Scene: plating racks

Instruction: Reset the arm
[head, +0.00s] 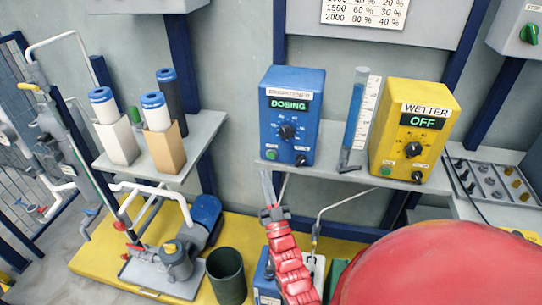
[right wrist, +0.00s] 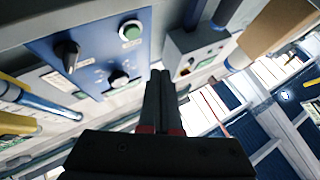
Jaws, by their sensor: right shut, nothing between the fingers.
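My right gripper (head: 267,175) is at the end of the red arm in the middle of the head view. Its two dark fingers lie together, shut and empty, pointing up. In the head view the tips appear just below the lower left corner of the blue dosing box (head: 308,108), overlapping the shelf edge; no contact is clear. In the right wrist view the shut fingers (right wrist: 158,78) point towards a blue panel with a black knob, a dial and a green button (right wrist: 131,30). My left gripper is out of view.
The dosing box, reading DOSING, and the yellow wetter box (head: 413,130), reading OFF, stand on the shelf (head: 335,172) with a blue tube between. Bottles with blue caps stand on the left shelf (head: 180,160). Below are a pump (head: 176,262) and a dark green bin (head: 227,277).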

